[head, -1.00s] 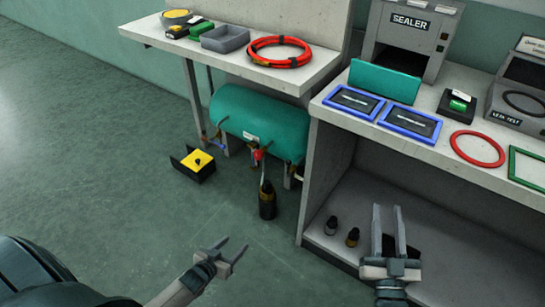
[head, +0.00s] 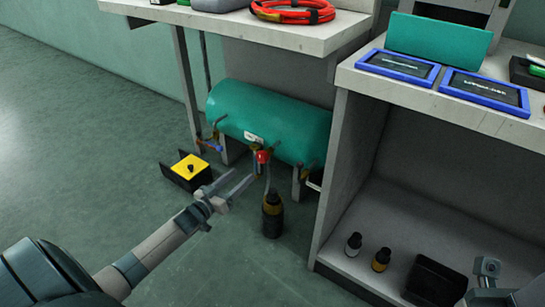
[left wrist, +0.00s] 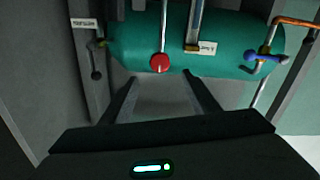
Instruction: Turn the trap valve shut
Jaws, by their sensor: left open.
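A teal tank (head: 268,120) lies under the left bench and carries several fittings. A red knob (head: 263,156) is at its front middle; it also shows in the left wrist view (left wrist: 161,63). A blue handle (head: 212,146) is at the tank's left end, and in the left wrist view (left wrist: 265,57) it is at the right. I cannot read which fitting is the trap valve. My left gripper (head: 242,176) is open and empty, just short of the red knob. In the left wrist view its fingers (left wrist: 160,80) point toward that knob, apart from it. My right gripper (head: 487,270) shows only partly.
A black bottle (head: 272,218) stands on the floor below the red knob. A black box with a yellow top (head: 190,168) sits to its left. Two small bottles (head: 367,253) and a black box (head: 435,280) are on the low shelf. Open floor lies at left.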

